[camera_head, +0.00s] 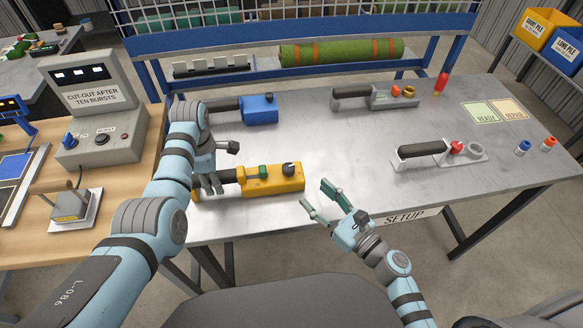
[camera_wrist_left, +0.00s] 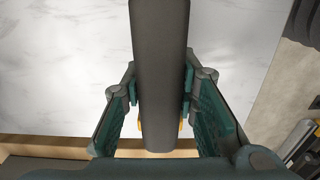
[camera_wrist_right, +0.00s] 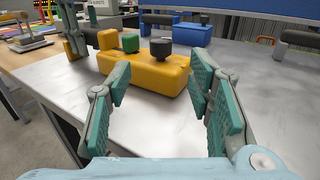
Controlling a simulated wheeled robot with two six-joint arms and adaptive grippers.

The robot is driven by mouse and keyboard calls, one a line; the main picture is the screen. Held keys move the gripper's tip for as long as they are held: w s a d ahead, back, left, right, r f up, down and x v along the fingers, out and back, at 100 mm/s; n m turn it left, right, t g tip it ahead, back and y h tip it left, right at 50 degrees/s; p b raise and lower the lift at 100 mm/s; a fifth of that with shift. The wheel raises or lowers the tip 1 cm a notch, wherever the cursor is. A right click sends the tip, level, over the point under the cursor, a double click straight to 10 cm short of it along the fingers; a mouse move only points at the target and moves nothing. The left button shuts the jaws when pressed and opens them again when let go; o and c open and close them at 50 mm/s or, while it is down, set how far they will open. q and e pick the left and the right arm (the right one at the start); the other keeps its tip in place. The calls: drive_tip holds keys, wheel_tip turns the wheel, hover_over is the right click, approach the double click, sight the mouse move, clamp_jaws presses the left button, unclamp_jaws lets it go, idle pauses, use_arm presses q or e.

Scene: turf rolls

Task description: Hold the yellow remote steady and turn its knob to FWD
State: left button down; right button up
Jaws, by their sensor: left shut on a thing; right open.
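The yellow remote (camera_head: 273,179) lies on the metal table near its front edge, its black handle pointing left. It carries a green button (camera_head: 263,171) and a dark knob (camera_head: 288,169); the knob also shows in the right wrist view (camera_wrist_right: 160,48). The knob's setting is too small to read. My left gripper (camera_head: 214,186) is shut on the remote's black handle (camera_wrist_left: 160,70), with a finger on each side. My right gripper (camera_head: 325,203) is open and empty, to the right of the remote and apart from it. In the right wrist view the knob lies beyond and between its fingers (camera_wrist_right: 158,100).
A blue remote (camera_head: 257,108) lies behind the yellow one. A grey remote (camera_head: 380,97) and a white-based device with a red knob (camera_head: 440,153) lie further right. A green turf roll (camera_head: 340,52) rests at the back. The table's middle is clear.

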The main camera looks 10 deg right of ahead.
sight(294, 171)
drive_tip(key=x, duration=1.1)
drive_tip(key=shift+w+a, duration=0.1)
drive_tip(key=shift+w, duration=0.15)
drive_tip(key=shift+c, duration=0.4)
clamp_jaws()
drive_tip(key=shift+n+g+y, duration=0.3)
drive_tip(key=shift+y, duration=0.1)
use_arm(q)
drive_tip(key=shift+d, duration=0.1)
use_arm(e)
drive_tip(key=shift+f+n+g+y, duration=0.1)
drive_tip(key=shift+n+g+y, duration=2.5)
drive_tip(key=shift+g+y, duration=0.25)
drive_tip(key=shift+s+a, duration=0.1)
